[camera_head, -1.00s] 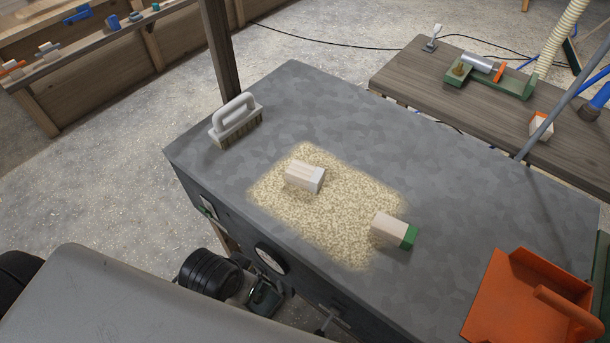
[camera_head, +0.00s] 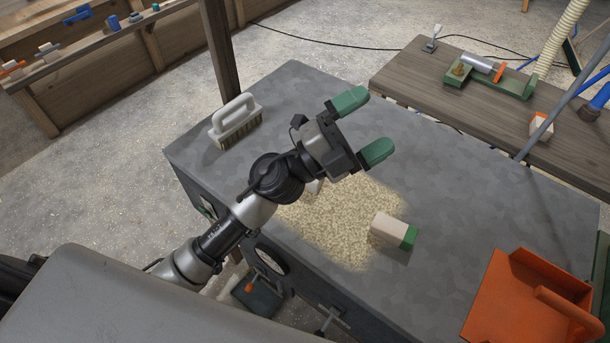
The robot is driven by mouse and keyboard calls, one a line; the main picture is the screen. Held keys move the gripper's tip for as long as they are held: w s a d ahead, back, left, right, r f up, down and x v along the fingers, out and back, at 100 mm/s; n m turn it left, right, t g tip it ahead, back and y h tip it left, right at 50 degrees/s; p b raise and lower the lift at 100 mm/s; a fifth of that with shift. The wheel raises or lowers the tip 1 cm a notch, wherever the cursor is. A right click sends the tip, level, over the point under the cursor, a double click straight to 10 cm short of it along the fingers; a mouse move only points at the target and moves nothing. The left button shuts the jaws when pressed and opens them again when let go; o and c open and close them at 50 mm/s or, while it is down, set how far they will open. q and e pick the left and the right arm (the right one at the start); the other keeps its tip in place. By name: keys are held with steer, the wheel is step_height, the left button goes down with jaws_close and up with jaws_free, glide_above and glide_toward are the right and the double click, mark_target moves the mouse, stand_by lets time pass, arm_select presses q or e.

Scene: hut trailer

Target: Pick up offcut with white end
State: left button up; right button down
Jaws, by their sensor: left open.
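The offcut with the white end (camera_head: 315,187) lies on the sawdust patch on the grey table. My left arm hides most of it, and only a bit of its white end shows below the wrist. My left gripper (camera_head: 368,125) is open and empty, with its two green fingers apart. It hovers above the table, its fingertips beyond the offcut, up and to the right in the picture. A second offcut with a green end (camera_head: 389,229) lies at the right of the sawdust. My right gripper is not in view.
A brush with a white handle (camera_head: 236,123) stands at the table's left corner. An orange dustpan (camera_head: 500,300) is at the lower right. A wooden bench (camera_head: 420,75) with tools stands behind. The table's middle right is bare.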

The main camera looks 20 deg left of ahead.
arm_select(q)
steer(key=d+f+m+g+y, duration=0.3)
steer(key=f+m+g+y, duration=0.4)
steer(key=f+m+g, duration=0.5)
steer(key=w+a+y, duration=0.1)
steer(key=a+y, duration=0.2)
steer(key=a, duration=0.1)
steer(key=w+a+g+y, duration=0.1)
steer(key=w+a+y, duration=0.1)
steer(key=a+y, duration=0.2)
steer(key=w+a+y, duration=0.2)
steer(key=a+y, duration=0.2)
steer(key=a, duration=0.1)
steer(key=shift+w+a+f+g, duration=0.15)
steer(key=shift+a+f+g, duration=0.2)
steer(key=shift+f+g, duration=0.05)
steer(key=shift+a+f+n+y, duration=0.15)
steer(key=shift+a+n+y, duration=0.2)
steer(key=shift+y, duration=0.15)
step_height(320, 180, down, 10)
steer(key=shift+w+a+f+p, duration=0.1)
steer(key=shift+a+f+p, duration=0.05)
steer(key=shift+p, duration=0.5)
steer(key=c, duration=0.7)
